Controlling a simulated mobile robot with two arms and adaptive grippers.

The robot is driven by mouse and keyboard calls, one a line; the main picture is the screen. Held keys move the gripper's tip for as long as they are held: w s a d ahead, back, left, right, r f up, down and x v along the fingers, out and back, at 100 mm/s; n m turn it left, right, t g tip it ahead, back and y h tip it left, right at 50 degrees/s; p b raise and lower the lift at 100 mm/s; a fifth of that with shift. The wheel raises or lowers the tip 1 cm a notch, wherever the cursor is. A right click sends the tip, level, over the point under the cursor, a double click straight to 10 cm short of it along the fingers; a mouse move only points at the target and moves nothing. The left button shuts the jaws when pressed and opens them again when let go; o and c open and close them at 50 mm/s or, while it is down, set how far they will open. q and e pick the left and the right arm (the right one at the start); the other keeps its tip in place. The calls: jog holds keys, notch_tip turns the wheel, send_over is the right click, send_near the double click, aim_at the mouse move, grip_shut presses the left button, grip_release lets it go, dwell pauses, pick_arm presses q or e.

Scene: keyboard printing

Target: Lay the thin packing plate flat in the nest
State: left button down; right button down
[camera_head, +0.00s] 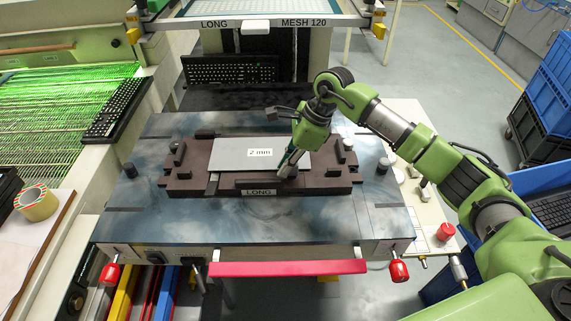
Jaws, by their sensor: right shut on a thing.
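The thin packing plate (228,150) is light grey with a white "2 mm" label. It lies over the middle of the dark brown nest (190,186), which is marked "LONG" on its front edge. My right gripper (289,169) points down at the plate's right part and is shut on the plate. The fingers and arm hide part of the plate's right end. I cannot tell whether the plate touches the nest floor or is held slightly above it. My left gripper is not in view.
The nest sits on a blue-grey table (290,225) with dark posts around it. Another keyboard (117,108) is at left by a green-lit conveyor. Red knobs (399,271) mark the front corners. Blue crates stand at right.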

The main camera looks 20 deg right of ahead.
jog(key=shift+f+b, duration=0.35)
dwell(0.6)
jog(key=c, duration=2)
grip_release()
jog(key=shift+r+p, duration=1.75)
jog(key=shift+r, duration=1.8)
jog(key=shift+f, duration=0.1)
